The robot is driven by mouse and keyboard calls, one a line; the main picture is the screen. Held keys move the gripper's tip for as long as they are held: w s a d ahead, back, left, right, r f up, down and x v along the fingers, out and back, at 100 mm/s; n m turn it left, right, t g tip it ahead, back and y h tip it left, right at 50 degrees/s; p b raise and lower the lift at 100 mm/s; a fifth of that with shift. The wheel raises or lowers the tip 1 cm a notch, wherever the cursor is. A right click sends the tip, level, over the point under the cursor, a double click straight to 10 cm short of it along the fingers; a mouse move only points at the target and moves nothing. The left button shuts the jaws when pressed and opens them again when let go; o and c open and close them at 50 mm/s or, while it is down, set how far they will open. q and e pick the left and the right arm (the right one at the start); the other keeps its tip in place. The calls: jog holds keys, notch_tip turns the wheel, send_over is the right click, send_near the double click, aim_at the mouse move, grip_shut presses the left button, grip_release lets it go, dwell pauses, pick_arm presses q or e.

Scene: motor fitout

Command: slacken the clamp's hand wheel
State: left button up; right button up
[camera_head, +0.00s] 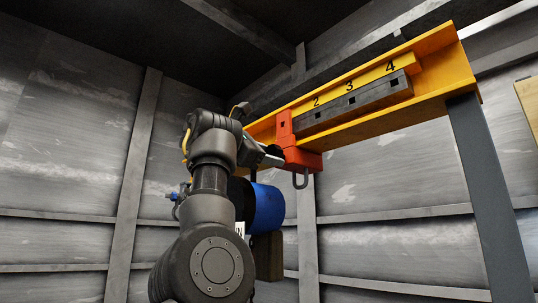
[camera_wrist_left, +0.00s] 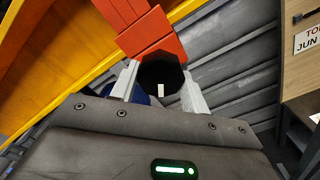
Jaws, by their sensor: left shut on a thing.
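The red clamp (camera_head: 303,160) sits on the yellow beam (camera_head: 440,92), with a grey hook or shackle (camera_head: 301,181) hanging under it. In the left wrist view the red clamp (camera_wrist_left: 150,35) is at the top. Its dark hand wheel (camera_wrist_left: 157,72), with a white mark on its face, lies between my fingers. My left gripper (camera_wrist_left: 161,88) is shut on the hand wheel, one pale finger on each side. My right gripper is not in view.
A blue motor (camera_head: 267,207) is below the clamp, partly behind my left arm. A dark bar with square holes (camera_head: 350,102) runs along the beam under the numbers 2, 3 and 4. A grey post (camera_head: 488,190) holds the beam's right end.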

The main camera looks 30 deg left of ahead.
pick_arm(q)
jog(key=shift+w+f, duration=0.1)
jog(key=shift+f, duration=0.05)
jog(key=o, duration=0.6)
jog(key=shift+c, duration=0.2)
jog(key=o, duration=0.4)
jog(key=shift+b+v, duration=2.9)
jog(key=shift+v, duration=2.6)
